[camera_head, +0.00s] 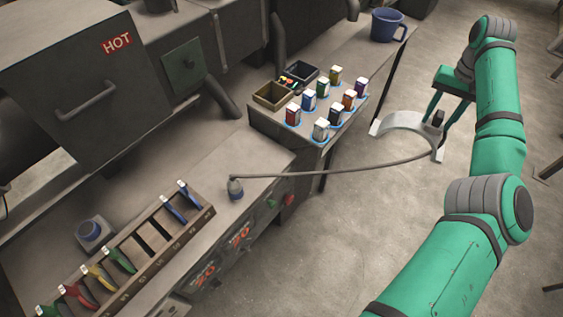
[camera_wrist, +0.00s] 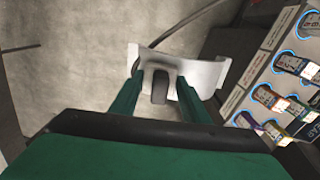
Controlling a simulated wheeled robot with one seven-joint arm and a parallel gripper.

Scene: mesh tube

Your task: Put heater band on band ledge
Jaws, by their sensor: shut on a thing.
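The heater band (camera_head: 403,124) is a pale metal half-ring with flared ends and a dark terminal block. It hangs in the air over the floor, right of the small table. My gripper (camera_head: 438,116) is shut on its dark block. In the wrist view the band (camera_wrist: 205,72) lies across the fingertips, with the dark block (camera_wrist: 160,86) between my two green fingers. A grey cable (camera_head: 340,170) runs from the band to a fitting (camera_head: 236,188) on the bench. I cannot make out which surface is the band ledge.
The small table (camera_head: 330,145) holds several coloured cartons (camera_head: 321,129), dark bins (camera_head: 273,95) and a blue mug (camera_head: 387,24). A tool rack (camera_head: 150,240) lies on the bench. A machine with a HOT sign (camera_head: 117,43) stands behind. Floor around the band is clear.

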